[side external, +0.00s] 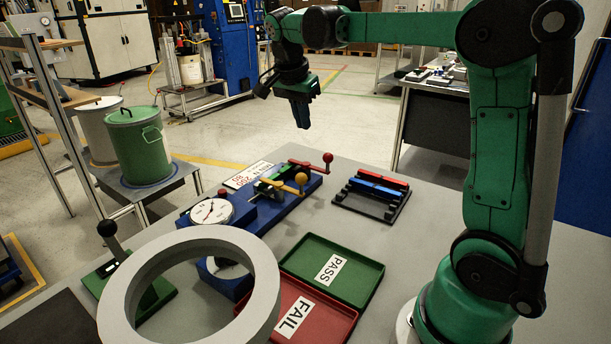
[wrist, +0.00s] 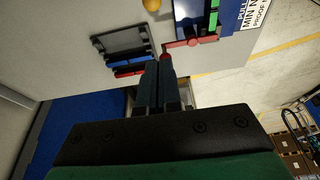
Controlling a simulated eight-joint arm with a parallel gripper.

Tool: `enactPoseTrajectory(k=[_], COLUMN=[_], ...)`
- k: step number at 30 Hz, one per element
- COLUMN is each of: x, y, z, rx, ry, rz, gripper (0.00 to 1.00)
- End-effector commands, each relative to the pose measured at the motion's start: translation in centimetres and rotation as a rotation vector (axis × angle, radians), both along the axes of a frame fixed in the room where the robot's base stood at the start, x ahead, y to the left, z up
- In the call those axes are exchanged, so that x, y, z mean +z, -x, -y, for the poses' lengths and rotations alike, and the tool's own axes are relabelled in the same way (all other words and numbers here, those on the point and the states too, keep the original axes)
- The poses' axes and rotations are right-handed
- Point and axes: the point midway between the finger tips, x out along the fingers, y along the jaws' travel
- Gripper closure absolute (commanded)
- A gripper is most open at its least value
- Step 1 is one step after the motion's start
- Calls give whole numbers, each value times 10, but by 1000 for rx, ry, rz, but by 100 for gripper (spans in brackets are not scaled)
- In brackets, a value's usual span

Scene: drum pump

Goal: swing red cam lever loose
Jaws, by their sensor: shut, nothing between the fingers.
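The red cam lever (side external: 308,166) is a red arm with a red ball on its end, at the far right end of the blue fixture (side external: 268,212). In the wrist view the red lever (wrist: 182,43) shows just beyond my fingertips, its ball partly hidden behind them. A second lever with a yellow ball (side external: 301,178) sits in front of it. My gripper (side external: 302,124) is shut and empty, pointing down. It hangs above and apart from the red lever in the side view. In the wrist view my gripper (wrist: 160,66) lines up with the red ball.
A dial gauge (side external: 212,212) sits on the fixture's near end. A rack with blue and red bars (side external: 377,187) stands to the right. Green PASS (side external: 350,285) and red FAIL (side external: 318,318) trays and a large grey ring (side external: 265,290) lie nearer. The space around my gripper is clear.

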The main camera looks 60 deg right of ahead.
Motion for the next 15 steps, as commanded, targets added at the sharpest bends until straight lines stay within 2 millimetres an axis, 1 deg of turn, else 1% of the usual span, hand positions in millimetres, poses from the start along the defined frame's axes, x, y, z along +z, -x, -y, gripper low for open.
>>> enactPoseTrajectory(k=[4, 8, 15], x=[-6, -22, -70], y=[0, 0, 0], z=[2, 7, 22], rx=[0, -1, -1], ry=[0, 0, 0], rz=[1, 1, 1], gripper=[100, 100, 100])
